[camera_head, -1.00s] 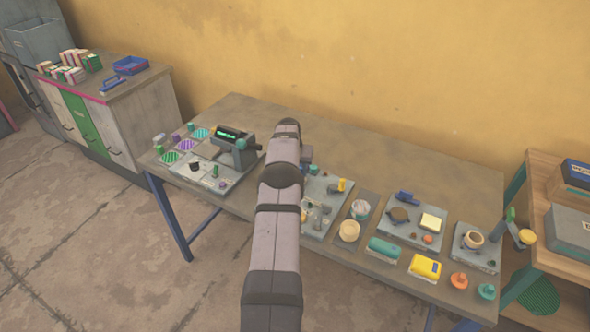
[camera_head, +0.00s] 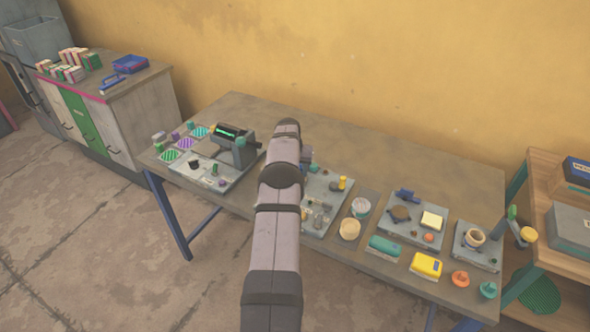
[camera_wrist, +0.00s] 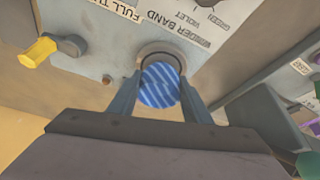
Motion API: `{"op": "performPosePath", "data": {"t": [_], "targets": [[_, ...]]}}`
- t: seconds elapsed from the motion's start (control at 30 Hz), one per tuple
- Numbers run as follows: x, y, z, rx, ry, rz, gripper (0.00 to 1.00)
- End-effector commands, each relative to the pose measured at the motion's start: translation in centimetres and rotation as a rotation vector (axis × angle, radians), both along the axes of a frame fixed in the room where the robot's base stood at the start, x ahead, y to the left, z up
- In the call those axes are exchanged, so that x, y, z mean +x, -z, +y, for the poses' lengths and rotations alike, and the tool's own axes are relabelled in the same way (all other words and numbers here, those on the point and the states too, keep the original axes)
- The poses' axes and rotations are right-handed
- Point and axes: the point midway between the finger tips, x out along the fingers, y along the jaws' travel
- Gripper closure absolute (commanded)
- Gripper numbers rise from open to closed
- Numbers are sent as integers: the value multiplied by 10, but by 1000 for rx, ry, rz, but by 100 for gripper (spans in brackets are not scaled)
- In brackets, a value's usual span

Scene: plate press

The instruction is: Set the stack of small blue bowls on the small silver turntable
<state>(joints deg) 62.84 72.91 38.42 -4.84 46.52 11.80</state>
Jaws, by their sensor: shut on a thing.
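My gripper (camera_wrist: 160,84) is in the wrist view, with its two fingers on either side of a round blue-and-white striped piece. This is the stack of small blue bowls (camera_wrist: 160,86), seen end-on, so I cannot tell how many bowls it holds. The fingers are shut on it. A round grey metal rim (camera_wrist: 160,52) shows just behind the stack, on a grey panel; it may be the silver turntable. I cannot tell whether the stack touches it. In the head view my arm hides the gripper and the stack.
The grey panel (camera_wrist: 100,52) bears printed labels and a yellow-handled lever (camera_wrist: 38,52). The table's back strip (camera_head: 400,160) is clear.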

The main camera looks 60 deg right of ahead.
Motion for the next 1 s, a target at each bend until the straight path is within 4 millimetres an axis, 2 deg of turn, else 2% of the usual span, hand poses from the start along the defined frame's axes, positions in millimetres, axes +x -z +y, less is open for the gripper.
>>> {"op": "performPosePath", "data": {"t": [0.37, 0.4, 0.47, 0.8, 1.0], "targets": [[0, 1, 0, -1, 0, 0, 80], [0, 1, 0, -1, 0, 0, 46], [0, 1, 0, -1, 0, 0, 34], [0, 1, 0, 1, 0, 0, 34], [-1, -7, 3, -1, 0, 0, 34]]}}
